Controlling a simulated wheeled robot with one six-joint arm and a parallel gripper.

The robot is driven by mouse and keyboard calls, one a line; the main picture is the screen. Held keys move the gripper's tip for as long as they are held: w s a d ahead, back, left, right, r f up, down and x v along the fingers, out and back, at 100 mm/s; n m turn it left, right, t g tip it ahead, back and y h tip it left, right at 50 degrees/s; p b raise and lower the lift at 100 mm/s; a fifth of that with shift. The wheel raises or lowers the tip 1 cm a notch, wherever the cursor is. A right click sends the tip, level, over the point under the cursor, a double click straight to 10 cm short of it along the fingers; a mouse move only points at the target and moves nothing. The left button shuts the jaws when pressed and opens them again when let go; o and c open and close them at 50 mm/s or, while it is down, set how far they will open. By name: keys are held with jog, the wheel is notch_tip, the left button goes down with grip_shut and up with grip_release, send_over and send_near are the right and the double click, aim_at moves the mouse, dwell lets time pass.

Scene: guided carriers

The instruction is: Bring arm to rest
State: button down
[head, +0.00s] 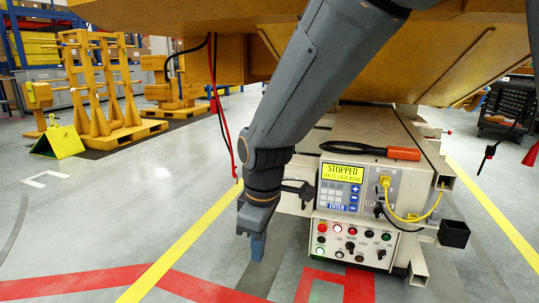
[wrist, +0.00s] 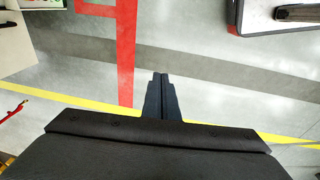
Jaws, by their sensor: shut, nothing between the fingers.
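My arm (head: 300,90) reaches down from the top of the head view, with my gripper (head: 257,247) at its end, pointing down at the floor. In the wrist view the two fingers of my gripper (wrist: 161,78) lie together, shut, with nothing between them. It hangs just left of the guided carrier (head: 362,190), apart from its control panel. The carrier's yellow screen (head: 342,172) reads "STOPPED"; the smaller line below is hard to read.
A tool with an orange handle (head: 403,153) lies on top of the carrier. A yellow cable (head: 412,217) loops on its front. Red and yellow lines mark the grey floor, which is open at front left.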

jog(key=s+d+r+m+g, duration=0.1)
jog(key=s+m, duration=0.7)
jog(key=s, duration=1.2)
jog(key=d+r+m+p, duration=0.3)
jog(key=d+r+p, duration=0.7)
jog(key=r+p, duration=0.3)
jog(key=d+r+m+p, duration=0.3)
jog(key=d+r+p, duration=0.7)
jog(key=p, duration=0.9)
notch_tip(320, 180, up, 4)
jog(key=shift+w+d+f+h, duration=0.2)
jog(key=shift+d+h, duration=0.2)
